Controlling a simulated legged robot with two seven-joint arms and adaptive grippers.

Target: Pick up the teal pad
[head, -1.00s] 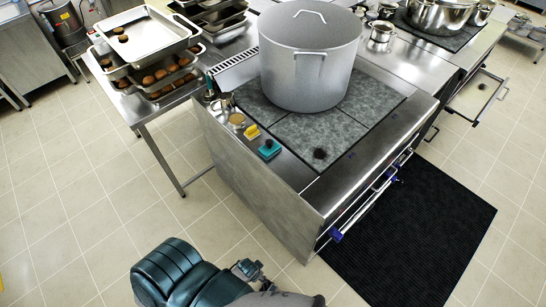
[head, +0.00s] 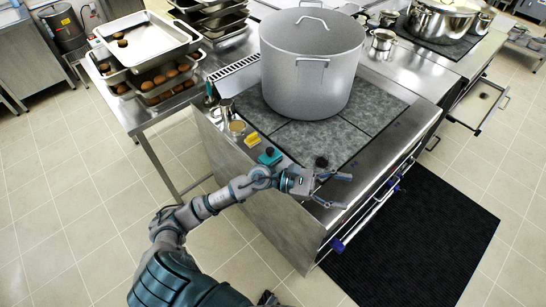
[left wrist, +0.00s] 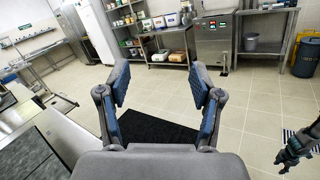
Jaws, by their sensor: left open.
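The teal pad (head: 270,156) lies on the steel counter edge at the near left corner of the stove, beside a yellow pad (head: 252,139). My left gripper (head: 347,191) is open and empty, over the stove's front edge, to the right of the teal pad and apart from it. My left forearm passes just in front of the pad. In the left wrist view the open left fingers (left wrist: 160,88) have only floor and a dark mat behind them; the pad is not seen there. A dark gripper, apparently my right (left wrist: 292,150), shows at that view's right edge, its jaw state unclear.
A large stockpot (head: 312,65) stands on the stove behind my gripper. A dark round scrubber (head: 321,162) lies near my left gripper. A small metal cup (head: 226,108) stands beyond the pads. Trays of brown rolls (head: 165,80) are at the left. A drawer (head: 478,105) stands open at the right.

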